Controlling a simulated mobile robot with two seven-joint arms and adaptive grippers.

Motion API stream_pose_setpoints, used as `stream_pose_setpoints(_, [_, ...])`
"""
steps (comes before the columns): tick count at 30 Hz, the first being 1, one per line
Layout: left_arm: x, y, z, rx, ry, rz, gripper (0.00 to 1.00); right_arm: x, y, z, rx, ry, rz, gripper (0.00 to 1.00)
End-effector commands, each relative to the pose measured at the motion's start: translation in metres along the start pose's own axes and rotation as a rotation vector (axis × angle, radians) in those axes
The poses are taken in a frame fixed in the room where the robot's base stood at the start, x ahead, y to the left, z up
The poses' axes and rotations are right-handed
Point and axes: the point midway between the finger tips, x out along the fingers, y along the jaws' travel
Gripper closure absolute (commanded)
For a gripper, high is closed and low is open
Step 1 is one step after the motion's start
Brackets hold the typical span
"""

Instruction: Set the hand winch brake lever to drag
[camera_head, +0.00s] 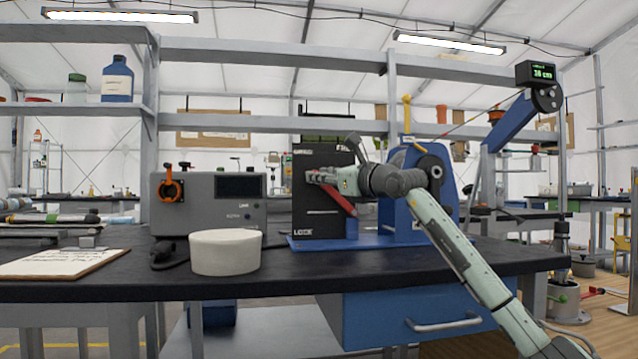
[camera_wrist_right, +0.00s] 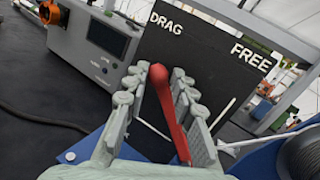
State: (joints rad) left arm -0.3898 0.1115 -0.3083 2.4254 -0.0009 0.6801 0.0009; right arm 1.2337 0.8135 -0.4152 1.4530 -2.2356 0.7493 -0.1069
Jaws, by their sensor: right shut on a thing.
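The red brake lever (camera_head: 343,203) is on the hand winch, in front of a black plate (camera_head: 312,222). Its free end slants up and left in the head view. In the right wrist view the lever (camera_wrist_right: 166,105) runs between the finger pads, its rounded end toward the word DRAG. FREE is printed to the right of DRAG there, and LOCK shows at the plate's lower left in the head view. My right gripper (camera_head: 322,178) is shut on the lever; it also shows in the wrist view (camera_wrist_right: 160,100). The lever's pivot is hidden. My left gripper is out of view.
The winch has a blue frame (camera_head: 395,215) on a blue base. A grey box (camera_head: 215,200) with an orange knob and a white round block (camera_head: 225,252) stand to the left. A clipboard (camera_head: 60,262) lies far left. The front bench strip (camera_head: 300,275) is clear.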

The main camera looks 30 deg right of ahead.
Motion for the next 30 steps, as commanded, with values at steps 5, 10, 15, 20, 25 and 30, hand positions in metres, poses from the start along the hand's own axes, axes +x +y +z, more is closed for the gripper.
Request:
stream_pose_setpoints(5, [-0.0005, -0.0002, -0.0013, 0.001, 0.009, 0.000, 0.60, 0.0005, 0.0020, -0.0007, 0.017, -0.002, 0.004, 1.00])
stream_pose_setpoints(10, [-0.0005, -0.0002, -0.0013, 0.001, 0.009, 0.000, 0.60, 0.0005, 0.0019, -0.0006, 0.017, -0.002, 0.004, 1.00])
stream_pose_setpoints(15, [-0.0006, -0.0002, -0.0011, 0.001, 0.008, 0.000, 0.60, 0.0005, 0.0020, -0.0007, 0.016, -0.002, 0.004, 0.71])
stream_pose_setpoints(20, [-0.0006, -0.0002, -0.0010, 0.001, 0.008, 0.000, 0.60, 0.0003, 0.0009, -0.0002, 0.014, -0.002, 0.002, 0.58])
stream_pose_setpoints(25, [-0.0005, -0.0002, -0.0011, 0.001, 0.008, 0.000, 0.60, 0.0000, -0.0002, 0.0003, 0.012, -0.003, 0.000, 0.58])
stream_pose_setpoints(30, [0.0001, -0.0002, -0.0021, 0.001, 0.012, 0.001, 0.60, -0.0072, -0.0010, -0.0002, 0.011, -0.003, -0.002, 0.58])
